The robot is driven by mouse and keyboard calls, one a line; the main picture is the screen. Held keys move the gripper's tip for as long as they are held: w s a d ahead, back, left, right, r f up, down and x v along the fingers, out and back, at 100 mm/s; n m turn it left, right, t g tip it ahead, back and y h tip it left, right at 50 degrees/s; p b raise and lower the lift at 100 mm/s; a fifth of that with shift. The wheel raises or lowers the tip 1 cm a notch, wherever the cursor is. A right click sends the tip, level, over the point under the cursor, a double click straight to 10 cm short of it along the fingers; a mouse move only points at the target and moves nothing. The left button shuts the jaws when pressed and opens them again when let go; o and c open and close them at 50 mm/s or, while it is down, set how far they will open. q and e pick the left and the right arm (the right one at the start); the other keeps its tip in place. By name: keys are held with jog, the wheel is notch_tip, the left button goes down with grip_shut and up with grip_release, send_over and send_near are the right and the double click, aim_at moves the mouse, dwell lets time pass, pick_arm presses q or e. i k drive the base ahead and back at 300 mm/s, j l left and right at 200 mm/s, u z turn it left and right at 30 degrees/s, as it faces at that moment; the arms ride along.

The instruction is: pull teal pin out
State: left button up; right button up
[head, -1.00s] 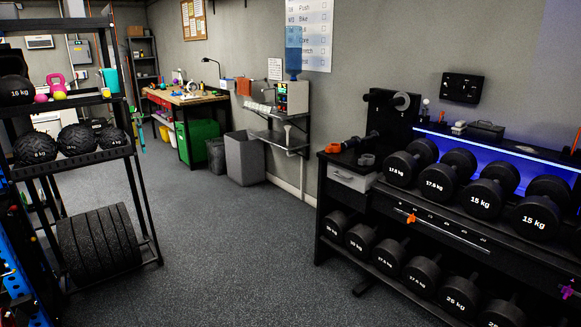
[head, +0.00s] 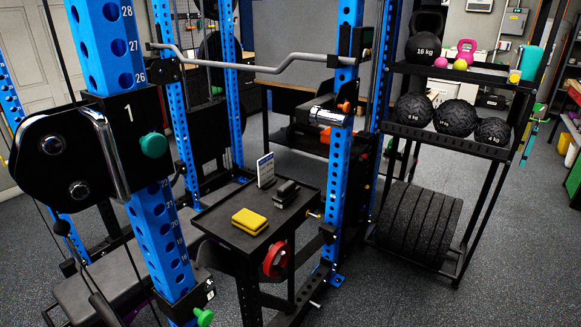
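A dark teal round knob (head: 154,145), which looks like the head of the teal pin, sits on the black carriage (head: 130,115) marked 1. This carriage is on the near blue rack upright (head: 110,50), at the left of the head view. The knob lies close against the carriage face; its shaft is hidden. A brighter green knob (head: 204,317) sits on a lower black fitting of the same upright, at the bottom edge. Neither of my grippers shows in the head view.
A black side table (head: 215,222) with yellow blocks (head: 249,221) stands right of the upright. A red ring (head: 276,259) hangs at its front. A curled bar (head: 260,66) crosses the rack behind. A shelf (head: 400,131) with balls stands right. Floor at right is open.

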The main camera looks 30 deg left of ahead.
aim_at(154, 145)
jog(key=i+u, duration=0.3)
jog(key=u, duration=0.15)
jog(key=i+u, duration=0.35)
jog(key=u, duration=0.15)
jog(key=i+l+u, duration=0.15)
jog(key=i+u, duration=0.15)
jog(key=u, duration=0.15)
jog(key=k+j+u, duration=0.1)
jog(key=u, duration=0.9)
jog(key=k+z, duration=0.15)
